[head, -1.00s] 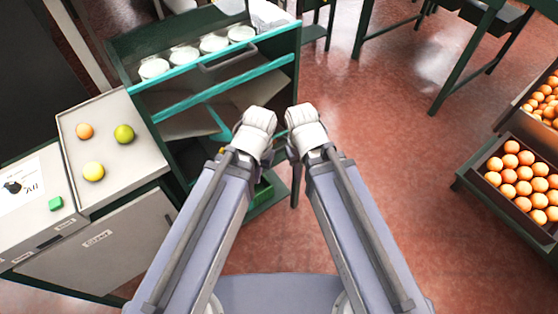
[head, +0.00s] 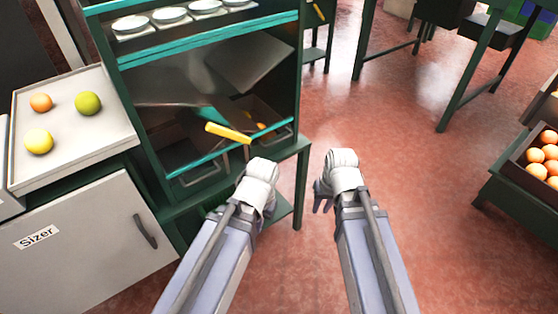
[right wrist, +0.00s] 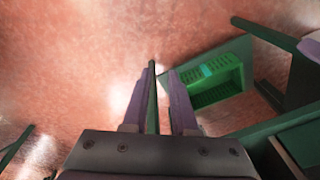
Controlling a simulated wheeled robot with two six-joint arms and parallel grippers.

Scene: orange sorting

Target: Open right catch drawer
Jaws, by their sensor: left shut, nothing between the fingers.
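The right catch drawer (head: 282,124) is a dark bin low in the green cabinet, behind a teal front edge, with a thin bar handle. Small orange items show inside it. It looks pushed in. The left catch drawer (head: 200,174) sits beside it, with a similar handle. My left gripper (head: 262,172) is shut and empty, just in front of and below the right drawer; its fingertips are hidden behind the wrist. My right gripper (head: 323,194) is open and empty over the floor, right of the cabinet. Its parted fingers show in the right wrist view (right wrist: 158,88).
A yellow bar (head: 228,133) sticks out on a teal flap above the drawers. White dishes (head: 170,15) line the upper shelf. A tray (head: 68,170) with three fruits stands left, above the Sizer door (head: 90,240). A green crate (right wrist: 215,85) shows below.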

